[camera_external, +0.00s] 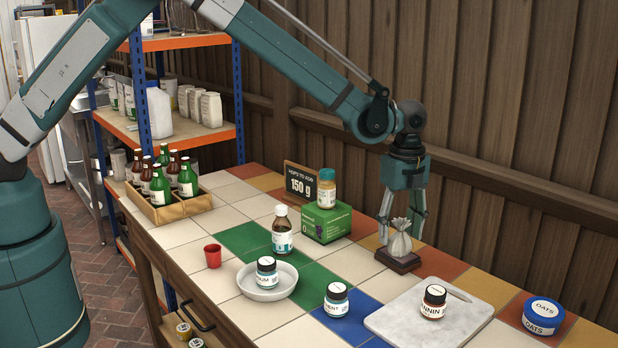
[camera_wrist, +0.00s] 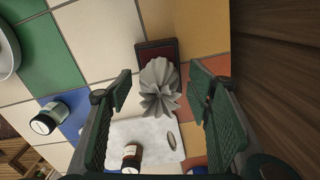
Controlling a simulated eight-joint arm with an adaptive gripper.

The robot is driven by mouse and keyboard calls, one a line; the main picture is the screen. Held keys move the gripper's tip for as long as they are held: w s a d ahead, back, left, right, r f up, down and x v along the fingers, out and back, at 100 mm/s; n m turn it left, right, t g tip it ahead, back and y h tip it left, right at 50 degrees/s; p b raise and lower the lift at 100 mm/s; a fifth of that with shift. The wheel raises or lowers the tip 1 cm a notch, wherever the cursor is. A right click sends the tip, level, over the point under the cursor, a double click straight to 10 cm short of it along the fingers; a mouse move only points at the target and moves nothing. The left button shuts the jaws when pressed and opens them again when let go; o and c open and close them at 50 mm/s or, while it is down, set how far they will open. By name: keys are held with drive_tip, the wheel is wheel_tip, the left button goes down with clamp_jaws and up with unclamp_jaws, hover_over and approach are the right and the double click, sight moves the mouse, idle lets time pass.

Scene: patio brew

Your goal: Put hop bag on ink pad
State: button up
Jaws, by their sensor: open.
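The hop bag (camera_external: 400,244) is a small pale grey pouch with a gathered, fanned top. It stands upright on the dark ink pad (camera_external: 398,262), a flat dark-brown block with a maroon top in the wrist view (camera_wrist: 157,50). My gripper (camera_external: 402,224) points down above the pad, with its fingers apart on either side of the bag. In the wrist view, the bag's pleated top (camera_wrist: 160,90) shows between the open fingers, with gaps on both sides. The bag's base is hidden there by its top.
A white marble board (camera_external: 430,314) with a brown jar (camera_external: 433,301) lies in front of the pad. A green box (camera_external: 326,222) with a jar on it stands to the left. A blue tin (camera_external: 543,314) is at the right. The wooden wall is close behind.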

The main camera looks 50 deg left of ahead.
wheel_tip(320, 180, up, 9)
drive_tip(key=shift+r+p, duration=0.15)
drive_tip(key=shift+p, duration=0.2)
idle(0.7)
drive_tip(key=shift+a+r, duration=0.2)
drive_tip(key=s+a+r+n+t, duration=0.1)
drive_tip(key=s+a+r+n, duration=0.3)
drive_tip(key=a+r, duration=0.65)
drive_tip(key=s+a+r+n+t, duration=0.1)
drive_tip(key=s+a+r+n, duration=0.25)
drive_tip(key=a+r, duration=0.7)
drive_tip(key=s+a+r+n+t+h, duration=0.1)
drive_tip(key=s+a+r+n, duration=0.1)
drive_tip(key=s+a, duration=0.5)
drive_tip(key=s+a+r+n+t, duration=0.1)
drive_tip(key=s+a+r+n, duration=0.15)
drive_tip(key=s+a, duration=0.45)
drive_tip(key=s+a+f+n+t, duration=0.1)
drive_tip(key=s+a+n, duration=0.3)
drive_tip(key=s+a, duration=0.4)
drive_tip(key=s+a+f+n+t+y, duration=0.1)
drive_tip(key=s+a+f+n, duration=0.3)
drive_tip(key=s+a, duration=0.4)
drive_tip(key=s+n+t, duration=0.1)
drive_tip(key=s, duration=0.3)
